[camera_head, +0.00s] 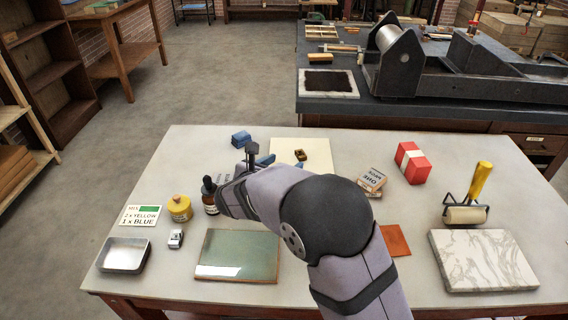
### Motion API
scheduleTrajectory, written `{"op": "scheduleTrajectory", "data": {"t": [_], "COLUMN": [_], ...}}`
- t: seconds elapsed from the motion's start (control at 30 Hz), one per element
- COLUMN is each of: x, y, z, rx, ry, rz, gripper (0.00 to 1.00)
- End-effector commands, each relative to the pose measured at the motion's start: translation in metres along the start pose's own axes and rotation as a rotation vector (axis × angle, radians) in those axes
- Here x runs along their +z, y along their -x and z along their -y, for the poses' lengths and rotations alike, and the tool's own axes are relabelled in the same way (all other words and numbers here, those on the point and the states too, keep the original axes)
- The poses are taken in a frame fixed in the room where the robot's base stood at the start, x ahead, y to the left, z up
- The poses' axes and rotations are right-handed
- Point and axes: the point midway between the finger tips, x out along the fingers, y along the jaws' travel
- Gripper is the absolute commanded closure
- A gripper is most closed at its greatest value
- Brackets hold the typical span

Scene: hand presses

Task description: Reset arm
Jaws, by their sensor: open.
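My arm reaches from the bottom edge over the pale work table (420,220), bent at a dark elbow. Its far end, my gripper (257,158), is over the back middle of the table, near the left edge of a cream sheet (318,150). The gripper is open; I see nothing between its jaws, though the wrist hides part of this area. A dark dropper bottle (209,196) stands just left of the wrist and is partly covered by it. A small blue block (241,139) lies behind the gripper.
At left are a yellow jar (180,208), mix card (141,215), metal tray (122,255) and green glass plate (238,256). At right are a small box (371,180), red-and-white box (412,163), brayer (467,213) and marble slab (484,261). A press (400,62) stands behind.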

Motion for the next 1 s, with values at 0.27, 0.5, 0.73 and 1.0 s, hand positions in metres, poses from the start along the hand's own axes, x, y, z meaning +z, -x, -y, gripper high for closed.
{"op": "scheduleTrajectory", "data": {"t": [0.27,0.5,0.73,1.0], "x": [0.001,0.008,-0.002,-0.03], "y": [0.0,0.002,0.047,0.151], "z": [0.003,0.065,0.195,0.285], "rx": [-0.005,-0.141,-0.508,-1.032], "ry": [-0.008,-0.216,-0.784,-1.578], "rz": [-0.004,-0.11,-0.307,-0.399], "gripper": [0.44,0.44,0.44,0.44]}}
